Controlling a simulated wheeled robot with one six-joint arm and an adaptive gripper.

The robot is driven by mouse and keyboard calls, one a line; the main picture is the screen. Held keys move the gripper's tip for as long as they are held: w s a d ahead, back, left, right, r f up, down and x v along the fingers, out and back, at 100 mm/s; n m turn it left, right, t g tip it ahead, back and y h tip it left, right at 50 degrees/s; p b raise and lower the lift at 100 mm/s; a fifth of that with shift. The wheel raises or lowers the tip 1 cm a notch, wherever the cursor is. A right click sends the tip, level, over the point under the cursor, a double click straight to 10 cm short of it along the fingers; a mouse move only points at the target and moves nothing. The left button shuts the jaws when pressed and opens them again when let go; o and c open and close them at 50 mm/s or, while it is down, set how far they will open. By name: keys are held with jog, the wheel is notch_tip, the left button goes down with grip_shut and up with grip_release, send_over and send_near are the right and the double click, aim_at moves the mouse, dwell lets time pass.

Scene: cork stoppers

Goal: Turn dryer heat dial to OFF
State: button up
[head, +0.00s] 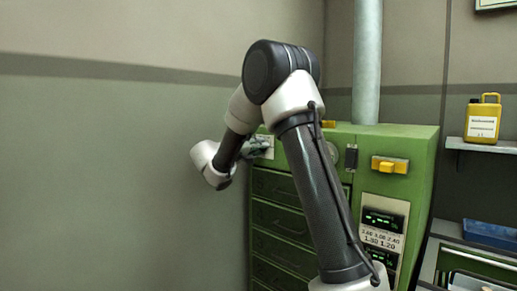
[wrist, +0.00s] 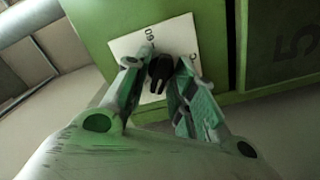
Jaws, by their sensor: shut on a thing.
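The heat dial is a small black knob (wrist: 160,72) on a white plate (wrist: 178,36) fixed to the green dryer (wrist: 92,22). In the wrist view the fingers of my gripper (wrist: 159,64) are on both sides of the knob, shut on it. A "60" mark shows on the plate above the knob, turned in the picture. Part of another mark shows at the right; no OFF mark can be read. In the head view my gripper (head: 256,147) is at the upper left of the dryer front (head: 428,165), and the knob is hidden.
The dryer has several drawers (head: 285,222), a yellow handle (head: 390,165) and a display panel (head: 383,222). A grey pipe (head: 367,60) rises behind it. A yellow jug (head: 483,120) stands on a shelf at right. A bare wall is at left.

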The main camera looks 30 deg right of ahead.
jog(key=n, duration=0.6)
jog(key=shift+w+f+n, duration=0.1)
jog(key=shift+n, duration=0.3)
dwell(0.4)
jog(key=o, duration=0.7)
jog(key=v, duration=1.2)
jog(key=shift+n, duration=0.3)
